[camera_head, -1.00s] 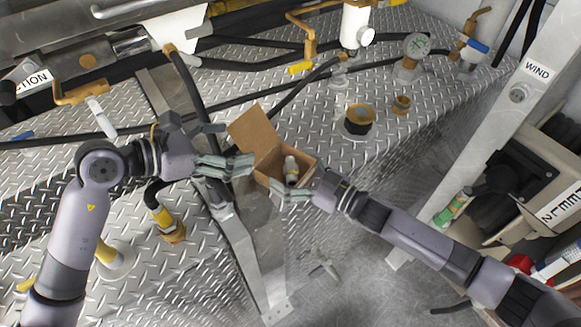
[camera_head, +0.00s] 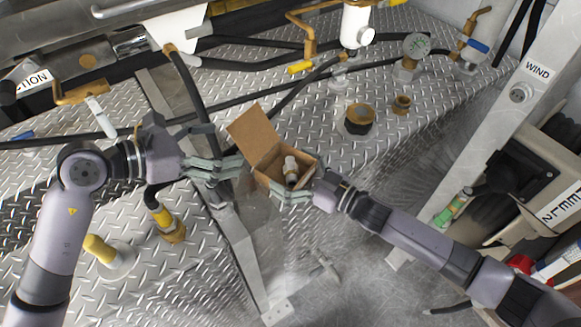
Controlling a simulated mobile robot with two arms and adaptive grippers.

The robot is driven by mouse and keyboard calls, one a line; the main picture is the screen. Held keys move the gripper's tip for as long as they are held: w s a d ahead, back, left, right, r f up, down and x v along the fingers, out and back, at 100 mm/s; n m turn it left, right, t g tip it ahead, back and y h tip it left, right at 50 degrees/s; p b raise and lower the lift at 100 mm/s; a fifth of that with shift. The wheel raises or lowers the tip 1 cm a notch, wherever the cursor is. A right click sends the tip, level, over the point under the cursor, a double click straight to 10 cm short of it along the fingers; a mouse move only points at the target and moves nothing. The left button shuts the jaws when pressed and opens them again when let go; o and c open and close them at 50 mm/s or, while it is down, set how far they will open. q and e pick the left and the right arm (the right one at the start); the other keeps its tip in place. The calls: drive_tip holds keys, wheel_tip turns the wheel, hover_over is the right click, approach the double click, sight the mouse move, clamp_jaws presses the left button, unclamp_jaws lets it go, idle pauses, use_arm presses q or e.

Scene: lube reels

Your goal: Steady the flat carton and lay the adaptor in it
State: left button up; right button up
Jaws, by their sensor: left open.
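The flat carton (camera_head: 268,156) is a small brown cardboard box with its lid flap raised at the back left. The adaptor (camera_head: 290,168), a pale metal fitting with a darker lower part, stands tilted inside the carton. My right gripper (camera_head: 292,192) is at the carton's front right corner, with its fingers along the front wall; whether they grip the wall is hidden. My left gripper (camera_head: 228,165) is open and empty, just left of the carton and apart from it.
A brass-capped port (camera_head: 358,118) and a small brass fitting (camera_head: 402,104) stand on the tread plate behind. A grey metal post (camera_head: 240,255) runs below the carton. A black hose (camera_head: 185,80) passes behind my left gripper.

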drive_tip(key=v, duration=1.2)
drive_tip(key=shift+d+f, duration=0.1)
